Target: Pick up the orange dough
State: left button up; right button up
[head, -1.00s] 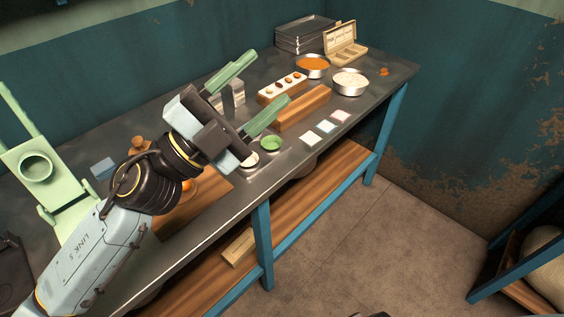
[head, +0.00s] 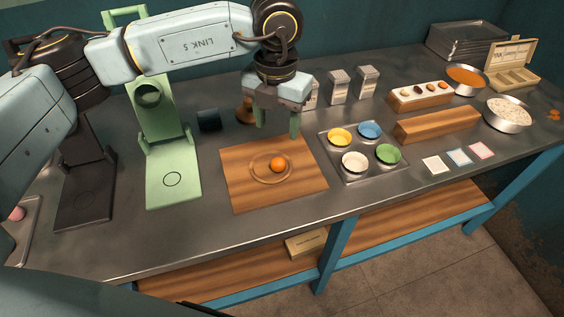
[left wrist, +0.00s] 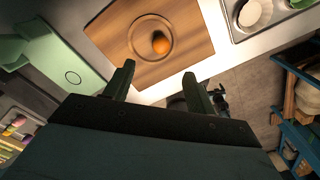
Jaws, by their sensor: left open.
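The orange dough (head: 278,165) is a small ball on the wooden board (head: 235,195), inside a round ring mark or shallow dish. It also shows in the left wrist view (left wrist: 161,44). My left gripper (head: 278,134) has green fingers pointing down and is above the board's back edge, apart from the dough. In the left wrist view its two fingers (left wrist: 158,80) are spread with nothing between them. My right gripper is not in view.
A metal tray (head: 346,142) with yellow, blue, white and green cups stands right of the board. A green press-like stand (head: 172,185) and a dark one (head: 84,205) are to the left. A wooden knob-shaped thing (head: 244,112) and several small boxes (head: 339,86) stand behind.

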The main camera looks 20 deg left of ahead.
aim_at(278, 160)
pick_arm(q)
notch_tip(278, 160, down, 11)
jog(key=shift+d+f, duration=0.1)
dwell(0.4)
jog(key=shift+c, duration=0.3)
jog(key=c, duration=1)
